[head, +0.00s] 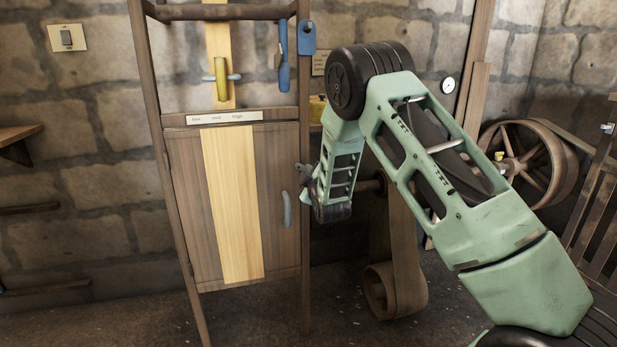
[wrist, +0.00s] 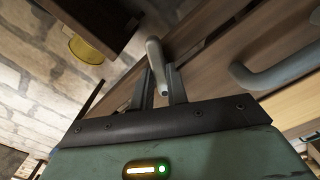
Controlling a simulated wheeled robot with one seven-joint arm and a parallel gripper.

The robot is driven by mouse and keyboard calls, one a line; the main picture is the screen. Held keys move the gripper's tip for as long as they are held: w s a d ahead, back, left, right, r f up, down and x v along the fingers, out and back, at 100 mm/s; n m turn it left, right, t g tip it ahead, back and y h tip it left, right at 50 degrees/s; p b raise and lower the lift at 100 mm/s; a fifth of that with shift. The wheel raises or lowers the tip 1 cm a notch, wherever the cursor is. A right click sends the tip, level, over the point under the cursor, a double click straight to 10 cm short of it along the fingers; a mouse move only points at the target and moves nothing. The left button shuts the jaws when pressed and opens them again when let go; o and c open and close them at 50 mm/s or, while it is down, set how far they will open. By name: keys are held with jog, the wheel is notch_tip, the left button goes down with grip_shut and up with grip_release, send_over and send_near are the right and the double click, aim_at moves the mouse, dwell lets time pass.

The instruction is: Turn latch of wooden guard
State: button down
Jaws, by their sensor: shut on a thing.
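The wooden guard (head: 185,205) is a brown panel with a pale vertical stripe, closed in a wooden frame in the head view. A grey curved handle (head: 286,208) sits on its right side; it also shows at the right of the wrist view (wrist: 282,72). My gripper (head: 303,175) is at the guard's right edge, next to the frame post. In the wrist view my gripper (wrist: 159,82) is shut on a grey lever-like latch (wrist: 154,55), which stands between the fingers. The latch's pivot is hidden, and in the head view my gripper hides the latch.
A yellow-handled slider (head: 221,78) and a label strip (head: 224,118) are above the guard. Blue parts (head: 284,60) hang at upper right. A loose belt (head: 400,250) and a spoked wheel (head: 530,165) stand behind my arm. The floor before the guard is clear.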

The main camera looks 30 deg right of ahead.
jog(key=n, duration=0.5)
jog(key=shift+f+n+b, duration=0.1)
jog(key=shift+n+b, duration=0.2)
dwell(0.5)
jog(key=c, duration=1.4)
grip_release()
jog(key=shift+s, duration=0.1)
jog(key=v, duration=1.7)
jog(key=shift+s+p, duration=0.15)
jog(key=shift+p, duration=0.2)
